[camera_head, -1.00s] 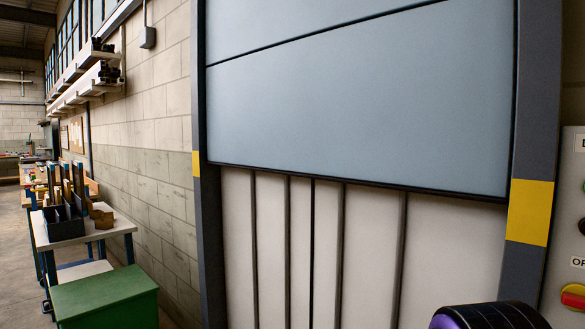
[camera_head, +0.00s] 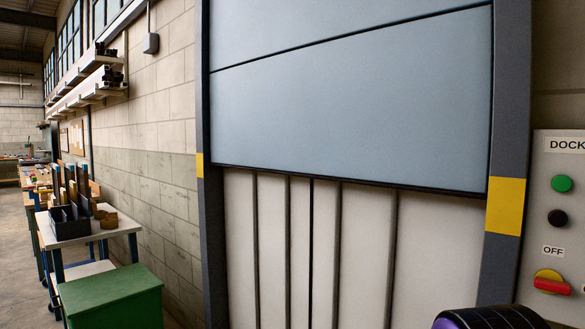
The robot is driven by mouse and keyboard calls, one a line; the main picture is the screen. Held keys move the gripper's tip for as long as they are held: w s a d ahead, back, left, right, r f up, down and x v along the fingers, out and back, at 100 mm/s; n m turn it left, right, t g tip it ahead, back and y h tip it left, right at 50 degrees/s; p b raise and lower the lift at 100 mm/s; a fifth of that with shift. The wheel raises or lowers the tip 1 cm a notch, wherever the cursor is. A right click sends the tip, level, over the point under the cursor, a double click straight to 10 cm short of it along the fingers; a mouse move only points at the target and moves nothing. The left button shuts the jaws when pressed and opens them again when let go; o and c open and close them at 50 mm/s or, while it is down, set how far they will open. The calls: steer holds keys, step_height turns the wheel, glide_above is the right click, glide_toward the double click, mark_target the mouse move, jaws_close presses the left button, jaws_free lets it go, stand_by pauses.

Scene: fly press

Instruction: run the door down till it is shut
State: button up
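The grey-blue sectional door (camera_head: 350,110) hangs partly down in its dark frame. Its black bottom edge runs across the middle of the picture, and pale ribbed panels (camera_head: 360,250) show below it. At the right is a grey control panel (camera_head: 560,225) marked "DOCK", cut off by the picture edge. It carries a green button (camera_head: 562,183), a black button (camera_head: 557,217) and, under an "OFF" label, a red and yellow rotary switch (camera_head: 551,281). A purple and black part of my arm shows at the bottom right. My gripper is not in view.
A green box (camera_head: 110,298) stands at the lower left, beside a workbench (camera_head: 120,225) with a dark organiser (camera_head: 69,221) on it. A block wall (camera_head: 160,160) with shelves runs along the left. The door frame's right post has a yellow band (camera_head: 505,205).

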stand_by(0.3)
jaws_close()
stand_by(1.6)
